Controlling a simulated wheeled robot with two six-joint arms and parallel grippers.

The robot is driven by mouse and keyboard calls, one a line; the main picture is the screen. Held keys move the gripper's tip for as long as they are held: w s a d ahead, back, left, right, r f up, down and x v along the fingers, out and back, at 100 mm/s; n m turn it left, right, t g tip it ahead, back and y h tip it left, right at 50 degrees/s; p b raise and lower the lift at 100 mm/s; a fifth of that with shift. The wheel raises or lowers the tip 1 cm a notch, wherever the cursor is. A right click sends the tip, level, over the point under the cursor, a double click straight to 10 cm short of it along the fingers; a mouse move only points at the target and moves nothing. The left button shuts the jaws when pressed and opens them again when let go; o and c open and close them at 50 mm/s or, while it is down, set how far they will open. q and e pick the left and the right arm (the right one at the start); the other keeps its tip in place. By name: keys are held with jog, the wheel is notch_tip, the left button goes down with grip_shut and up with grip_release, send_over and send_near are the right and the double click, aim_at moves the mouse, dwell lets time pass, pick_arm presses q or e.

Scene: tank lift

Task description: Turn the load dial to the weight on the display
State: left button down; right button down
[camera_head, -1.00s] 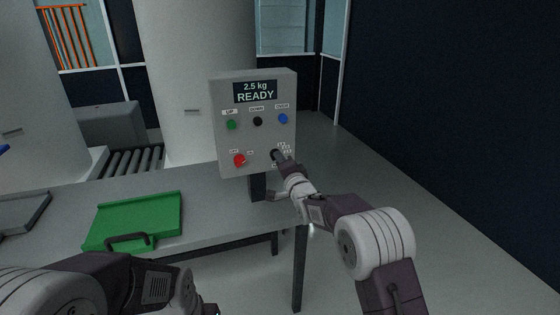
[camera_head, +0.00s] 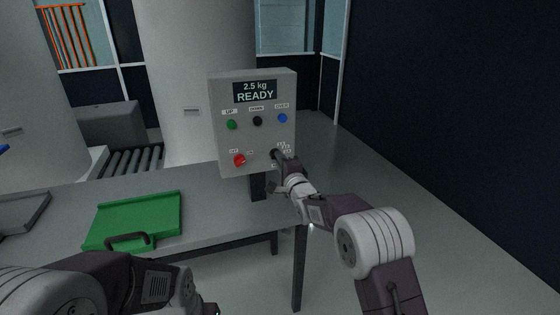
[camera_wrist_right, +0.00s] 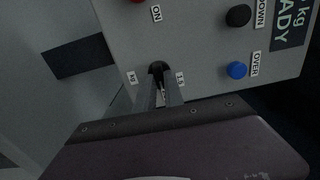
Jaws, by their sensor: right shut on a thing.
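The grey control box (camera_head: 224,147) stands on a post at the table's far edge. Its display (camera_head: 255,92) reads "2.5 kg READY". The load dial is a small black knob at the box's lower right, and it shows in the right wrist view (camera_wrist_right: 157,68) with small labels around it. My right gripper (camera_head: 279,157) is at the dial, and in the right wrist view its two fingers (camera_wrist_right: 160,88) are shut on it. The fingers partly hide the dial, so its setting cannot be read. My left arm is at the lower left; its fingertips are out of the picture.
The box also carries a green button (camera_head: 232,125), a black button (camera_head: 257,121), a blue button (camera_head: 283,118) and a red switch (camera_head: 239,160). A green tray with a handle (camera_head: 160,212) lies on the grey table (camera_head: 210,205). A roller conveyor (camera_head: 135,161) is behind.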

jog(key=c, duration=1.4)
grip_release()
jog(key=shift+c, duration=0.2)
jog(key=v, duration=0.9)
